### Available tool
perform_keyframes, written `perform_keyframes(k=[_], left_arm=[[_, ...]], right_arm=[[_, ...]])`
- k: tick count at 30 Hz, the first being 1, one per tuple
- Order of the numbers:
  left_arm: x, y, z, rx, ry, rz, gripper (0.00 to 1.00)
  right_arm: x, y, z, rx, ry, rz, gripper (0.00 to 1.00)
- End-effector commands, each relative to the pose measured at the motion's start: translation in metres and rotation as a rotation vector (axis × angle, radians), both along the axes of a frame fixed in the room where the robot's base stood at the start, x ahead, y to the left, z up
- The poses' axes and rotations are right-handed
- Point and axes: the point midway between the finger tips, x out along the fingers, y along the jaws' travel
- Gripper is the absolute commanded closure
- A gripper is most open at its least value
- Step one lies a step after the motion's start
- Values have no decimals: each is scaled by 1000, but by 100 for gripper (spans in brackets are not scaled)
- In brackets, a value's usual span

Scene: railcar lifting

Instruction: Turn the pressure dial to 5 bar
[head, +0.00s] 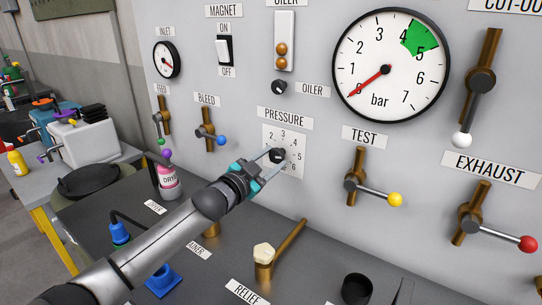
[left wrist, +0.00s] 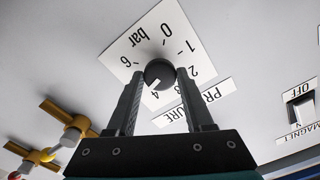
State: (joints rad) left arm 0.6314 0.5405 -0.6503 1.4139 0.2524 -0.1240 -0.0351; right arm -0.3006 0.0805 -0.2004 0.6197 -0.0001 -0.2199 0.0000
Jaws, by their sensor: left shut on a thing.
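The pressure dial (head: 277,155) is a small black knob on a white square scale plate (head: 298,172) under the PRESSURE label. It also shows in the left wrist view (left wrist: 159,72), with a white pointer mark toward the lower left, close to the 4. The left finger hides the part of the scale by the 5. My left gripper (head: 270,162) is shut on the knob, one finger on each side. The large pressure gauge (head: 400,80) has its red needle at the low end, lower left; its green band lies around 4 to 5. My right gripper is out of view.
The RELIEF lever (head: 280,250) stands on the dark bench below. A DRYER bottle (head: 168,182) stands behind my left arm.

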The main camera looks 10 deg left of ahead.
Motion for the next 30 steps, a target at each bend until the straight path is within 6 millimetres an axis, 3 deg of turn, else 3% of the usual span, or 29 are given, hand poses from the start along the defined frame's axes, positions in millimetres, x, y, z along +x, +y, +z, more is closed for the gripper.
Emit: perform_keyframes(k=[12, 29, 30], left_arm=[[0, 0, 0, 195, -79, 0, 100], [0, 0, 0, 225, -92, 0, 100], [0, 0, 0, 224, -92, 0, 46]], right_arm=[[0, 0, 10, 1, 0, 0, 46], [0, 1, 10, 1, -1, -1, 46], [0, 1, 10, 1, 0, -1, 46]])
